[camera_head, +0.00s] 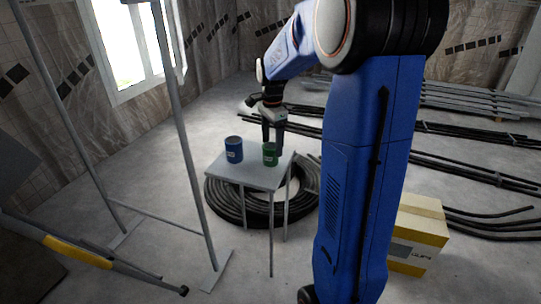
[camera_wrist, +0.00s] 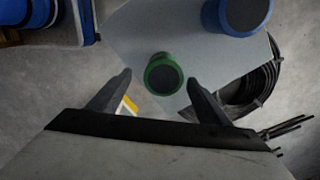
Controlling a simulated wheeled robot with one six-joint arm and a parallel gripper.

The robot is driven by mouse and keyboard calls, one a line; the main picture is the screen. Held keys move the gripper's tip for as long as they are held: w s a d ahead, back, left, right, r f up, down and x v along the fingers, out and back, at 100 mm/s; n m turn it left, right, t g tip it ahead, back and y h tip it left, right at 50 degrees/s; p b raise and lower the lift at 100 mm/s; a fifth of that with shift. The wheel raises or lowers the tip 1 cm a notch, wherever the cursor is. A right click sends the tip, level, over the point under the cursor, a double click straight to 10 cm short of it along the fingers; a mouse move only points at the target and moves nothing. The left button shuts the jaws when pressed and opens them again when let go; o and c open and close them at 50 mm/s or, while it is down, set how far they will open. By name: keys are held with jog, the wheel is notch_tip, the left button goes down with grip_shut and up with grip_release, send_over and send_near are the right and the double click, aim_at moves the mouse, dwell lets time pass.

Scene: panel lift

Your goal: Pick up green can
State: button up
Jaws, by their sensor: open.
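The green can (camera_head: 269,154) stands upright on a small grey table (camera_head: 250,178), near its right side. In the wrist view the green can (camera_wrist: 164,74) shows from above with a dark top, ahead of and between my fingertips. My gripper (camera_head: 274,140) points down at the green can and overlaps it in the head view. In the wrist view my gripper (camera_wrist: 160,80) is open, with one finger to each side of the can and a gap visible on both sides. Whether the fingers are level with the can is hard to tell.
A blue can (camera_head: 234,149) stands on the same table, left of the green can; it also shows in the wrist view (camera_wrist: 238,14). A black hose coil (camera_head: 222,199) lies under the table. A yellow and white box (camera_head: 418,233) is at the right. A metal frame (camera_head: 190,150) stands at the left.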

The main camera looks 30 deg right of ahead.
aim_at(272, 154)
jog(key=shift+w+d+f, duration=0.1)
jog(key=shift+w+f, duration=0.05)
jog(key=shift+f, duration=1.45)
jog(key=shift+w+f, duration=0.1)
jog(key=shift+f, duration=1.5)
jog(key=c, duration=1.3)
jog(key=shift+r, duration=0.15)
